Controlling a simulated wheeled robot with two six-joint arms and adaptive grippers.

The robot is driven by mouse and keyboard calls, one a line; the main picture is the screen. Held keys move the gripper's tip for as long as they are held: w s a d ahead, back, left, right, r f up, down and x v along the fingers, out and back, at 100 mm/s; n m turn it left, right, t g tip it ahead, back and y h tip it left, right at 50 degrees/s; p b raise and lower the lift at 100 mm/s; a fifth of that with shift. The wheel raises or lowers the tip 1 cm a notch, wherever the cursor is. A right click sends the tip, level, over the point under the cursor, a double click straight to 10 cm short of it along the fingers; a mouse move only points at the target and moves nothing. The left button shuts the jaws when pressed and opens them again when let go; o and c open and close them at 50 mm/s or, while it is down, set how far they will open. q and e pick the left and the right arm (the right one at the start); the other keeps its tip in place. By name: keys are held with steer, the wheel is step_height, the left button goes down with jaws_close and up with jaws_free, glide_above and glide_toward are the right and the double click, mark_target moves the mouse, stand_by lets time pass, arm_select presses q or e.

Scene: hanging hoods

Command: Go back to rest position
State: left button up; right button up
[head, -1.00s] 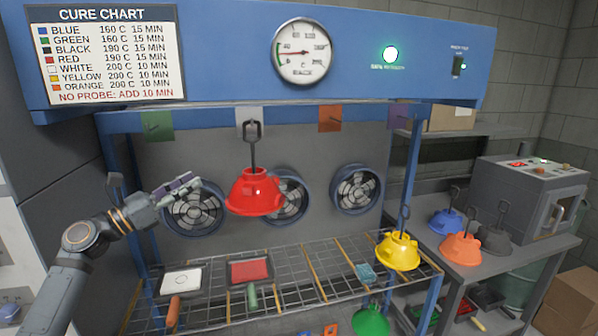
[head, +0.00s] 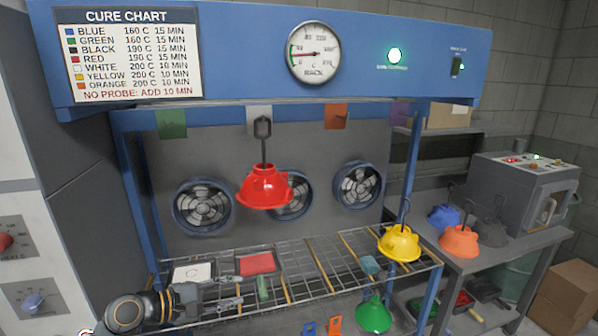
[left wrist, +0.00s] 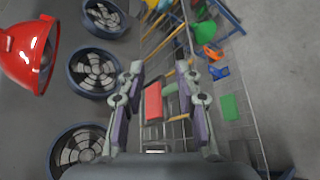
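My left gripper (head: 237,293) is low at the front left of the wire rack, empty. The left wrist view shows its two fingers (left wrist: 159,72) spread apart with nothing between them; a red pad shows beyond them. A red hood (head: 265,187) hangs by its hook at the rack's upper middle, apart from the gripper; it also shows at the left of the left wrist view (left wrist: 24,55). My right gripper is in neither view.
The wire shelf (head: 315,262) bears a white pad (head: 192,273), a red pad (head: 257,263) and a yellow hood (head: 399,243). A green hood (head: 374,315) sits lower. Orange (head: 459,240) and blue (head: 443,216) hoods stand on the right bench. Fans line the back.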

arm_select(q)
steer(key=s+f+m+g+y, duration=0.3)
steer(key=s+f+m+y, duration=0.2)
steer(key=s+f+m, duration=0.6)
steer(key=s+a+f+m+g+y, duration=0.1)
steer(key=s+a+f+m+y, duration=0.2)
steer(key=s, duration=0.5)
steer(key=s+a+f+m+g+y, duration=0.1)
steer(key=s+a+f+y, duration=0.3)
steer(key=s, duration=0.3)
step_height(320, 180, down, 26)
steer(key=s+a+g, duration=0.1)
steer(key=s+a, duration=0.1)
steer(key=a, duration=0.1)
steer(key=s+a+f+g, duration=0.1)
steer(key=s+f, duration=1.5)
steer(key=s, duration=0.3)
steer(key=shift+f+g, duration=0.25)
steer(key=shift+g, duration=0.05)
